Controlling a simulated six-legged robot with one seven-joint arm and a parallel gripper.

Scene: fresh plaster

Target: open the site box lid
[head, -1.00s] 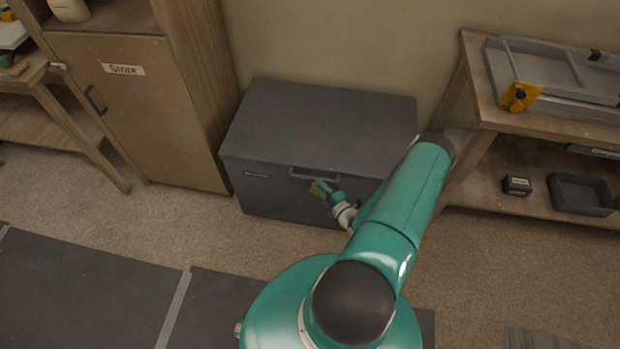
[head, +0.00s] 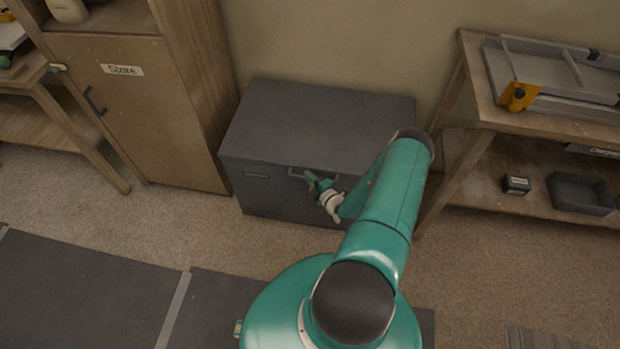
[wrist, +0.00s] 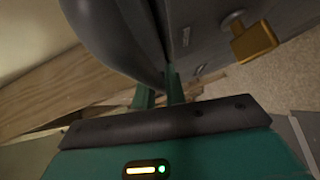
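The site box (head: 265,195) is a dark grey chest against the wall, and its lid (head: 310,115) is down. A grey bar handle (head: 298,171) sits on the lid's front edge. My gripper (head: 314,181) is at the handle's front, and its green fingers look spread. The wrist view shows the two fingers (wrist: 160,92) with a gap between them, and a large dark curved bar, likely the handle (wrist: 120,40), close in front. I cannot tell whether they touch it. A yellow latch piece (wrist: 253,42) shows on the box front in the wrist view.
A wooden cabinet labelled Store (head: 125,110) stands close at the box's left. A wooden shelf bench (head: 475,125) with tools and a black tray (head: 580,195) stands at the right. Dark mats (head: 85,285) lie on the carpet in front.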

